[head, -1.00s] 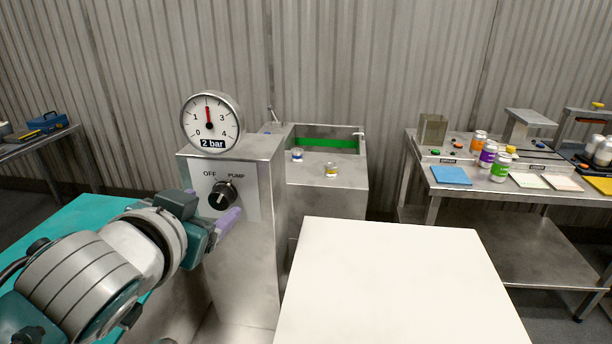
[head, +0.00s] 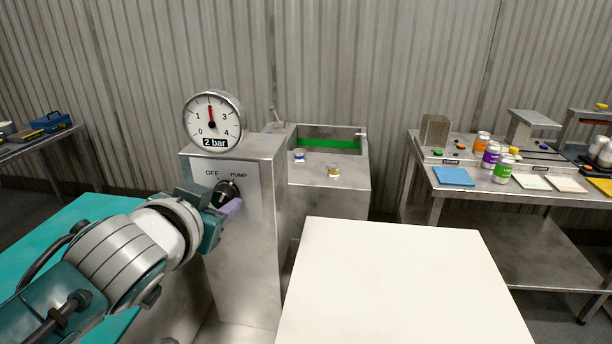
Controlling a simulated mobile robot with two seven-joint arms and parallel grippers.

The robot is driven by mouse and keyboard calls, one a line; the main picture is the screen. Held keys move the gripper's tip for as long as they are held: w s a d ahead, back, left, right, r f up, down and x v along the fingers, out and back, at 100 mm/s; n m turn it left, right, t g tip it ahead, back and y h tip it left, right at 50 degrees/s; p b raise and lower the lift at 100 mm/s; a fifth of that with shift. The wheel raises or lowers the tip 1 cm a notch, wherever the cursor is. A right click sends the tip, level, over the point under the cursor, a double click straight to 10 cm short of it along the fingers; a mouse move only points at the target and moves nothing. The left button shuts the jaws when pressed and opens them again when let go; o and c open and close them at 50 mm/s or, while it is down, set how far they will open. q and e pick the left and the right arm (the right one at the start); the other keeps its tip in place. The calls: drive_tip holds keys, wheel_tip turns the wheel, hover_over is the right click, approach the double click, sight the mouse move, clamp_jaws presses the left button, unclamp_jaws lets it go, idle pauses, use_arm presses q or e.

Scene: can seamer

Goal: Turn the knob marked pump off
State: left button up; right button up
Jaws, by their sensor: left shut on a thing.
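The black knob (head: 229,189) sits on the light front plate (head: 252,196) of a steel cabinet, below the words OFF, on the left, and PUMP, on the right. My left gripper (head: 223,200) reaches it from the lower left and is shut on it. A purple finger shows along the knob's lower right side. The gripper hides the lower left part of the knob, so its exact pointing is hard to tell. The round gauge (head: 212,122) on top of the cabinet has its red needle pointing up, near 2, and reads "2 bar". My right gripper is not in view.
A steel tank (head: 328,180) with a green strip inside stands behind and right of the cabinet. A white tabletop (head: 400,285) fills the front middle. A steel bench (head: 440,187) with several jars and pads is at the right. A teal surface (head: 60,240) lies at left.

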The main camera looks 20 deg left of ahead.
use_arm(q)
clamp_jaws()
drive_tip(key=shift+a+r+n+h+p, duration=0.1)
drive_tip(key=shift+a+n+h+p, duration=0.05)
drive_tip(key=shift+n+h+p, duration=1.15)
drive_tip(key=shift+n, duration=0.6)
drive_tip(key=shift+a+f+n+t+h+b, duration=0.15)
drive_tip(key=shift+f+n+t+h+b, duration=0.15)
drive_tip(key=shift+n+t+h, duration=0.45)
drive_tip(key=shift+n+h+b, duration=0.35)
drive_tip(key=shift+n+b, duration=0.55)
drive_tip(key=shift+n, duration=0.35)
drive_tip(key=shift+t, duration=0.25)
drive_tip(key=shift+n, duration=0.3)
